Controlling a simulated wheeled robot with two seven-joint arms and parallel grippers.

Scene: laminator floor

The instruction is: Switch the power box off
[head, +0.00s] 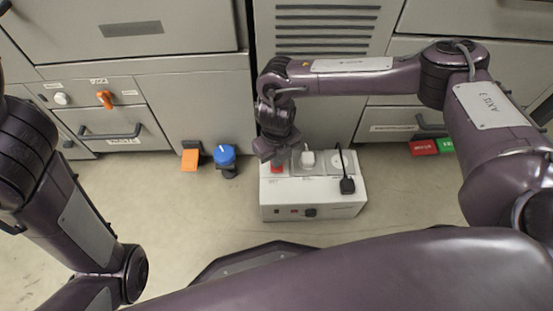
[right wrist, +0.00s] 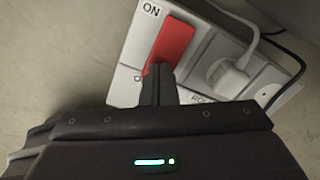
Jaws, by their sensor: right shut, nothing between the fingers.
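The power box (head: 312,198) is a white box on the floor in front of the cabinets. Its top carries a red rocker switch (head: 277,168) at the left end, also seen in the right wrist view (right wrist: 176,44). There, "ON" is printed beside the switch's far end, and a partly covered label starting with "O" is beside its near end. My right gripper (head: 268,154) is shut and empty, its fingertips (right wrist: 158,80) over the near end of the switch. I cannot tell whether they touch it. My left gripper is out of view; only its arm shows at left.
Red and green blocks (head: 424,147) lie at right.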

